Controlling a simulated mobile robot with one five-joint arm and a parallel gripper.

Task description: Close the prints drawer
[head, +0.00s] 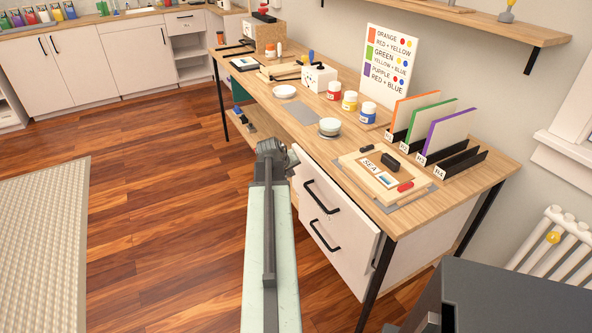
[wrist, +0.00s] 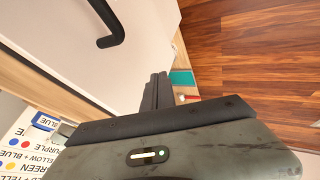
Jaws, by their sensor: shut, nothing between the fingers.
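A white drawer unit (head: 347,224) stands under the right part of the wooden desk. Its front has an upper black bar handle (head: 322,196) and a lower one (head: 325,236). No label for prints is readable, and I cannot tell how far either drawer stands out. My gripper (head: 272,150) is beside the far left upper corner of the drawer front, in front of the desk edge. Whether it touches the front is unclear. In the wrist view my gripper (wrist: 156,92) is shut and empty, beside a white panel (wrist: 125,60) with a black handle (wrist: 106,22).
The desk top (head: 310,140) holds paint jars, a white box, upright coloured boards and a wooden print block (head: 385,178). A dark grey box (head: 500,300) is at the lower right. Wooden floor (head: 160,200) is free to the left, with a pale rug (head: 40,240) beyond.

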